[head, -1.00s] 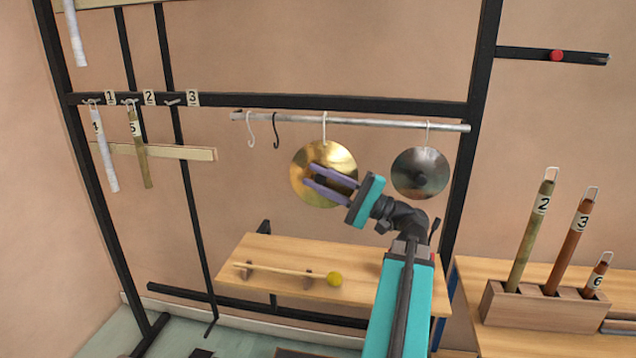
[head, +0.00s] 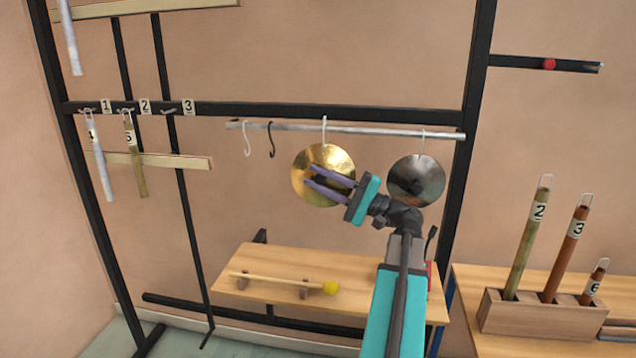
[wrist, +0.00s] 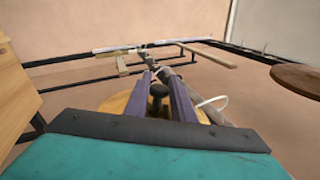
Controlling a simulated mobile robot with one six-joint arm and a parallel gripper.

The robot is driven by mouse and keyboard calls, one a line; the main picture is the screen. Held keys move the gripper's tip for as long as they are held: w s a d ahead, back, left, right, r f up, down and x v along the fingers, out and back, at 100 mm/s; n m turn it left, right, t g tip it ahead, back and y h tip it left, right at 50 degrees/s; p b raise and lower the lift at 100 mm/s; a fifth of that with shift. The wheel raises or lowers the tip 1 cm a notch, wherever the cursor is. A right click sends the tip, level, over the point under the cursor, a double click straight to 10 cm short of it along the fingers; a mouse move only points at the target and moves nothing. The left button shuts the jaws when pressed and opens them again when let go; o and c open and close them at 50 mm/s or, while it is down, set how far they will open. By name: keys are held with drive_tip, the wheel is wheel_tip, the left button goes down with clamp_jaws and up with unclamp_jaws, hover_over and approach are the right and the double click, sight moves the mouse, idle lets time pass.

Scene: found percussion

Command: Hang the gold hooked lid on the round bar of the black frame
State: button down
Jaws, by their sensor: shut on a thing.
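The gold lid (head: 312,160) is a round brass disc with a pale wire hook (head: 324,130) at its top. My gripper (head: 308,175) is shut on the lid's dark knob (wrist: 158,90), which shows between the fingers in the wrist view. The lid hangs face toward me. The hook's top overlaps the grey round bar (head: 385,132) and rises a little above it. I cannot tell whether the hook is over the bar or in front of it. The wrist view shows part of the lid (wrist: 115,103) behind the fingers. The black frame (head: 300,111) carries the bar.
A dark lid (head: 405,175) hangs from the bar, right of the gold one. A white hook (head: 246,140) and a black hook (head: 271,140) hang to the left. A wooden shelf (head: 265,255) with a yellow-headed mallet (head: 331,288) is below. A tube rack (head: 540,314) stands at right.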

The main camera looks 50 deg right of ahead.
drive_tip(key=shift+w+d+f, duration=0.1)
drive_tip(key=shift+w+d, duration=0.25)
drive_tip(key=shift+d, duration=0.25)
drive_tip(key=shift+a+f+b, duration=0.1)
drive_tip(key=shift+f+b, duration=0.4)
drive_tip(key=shift+f, duration=0.25)
drive_tip(key=c, duration=1.4)
unclamp_jaws()
drive_tip(key=shift+c, duration=0.2)
drive_tip(key=shift+s+f, duration=0.1)
drive_tip(key=shift+f, duration=0.05)
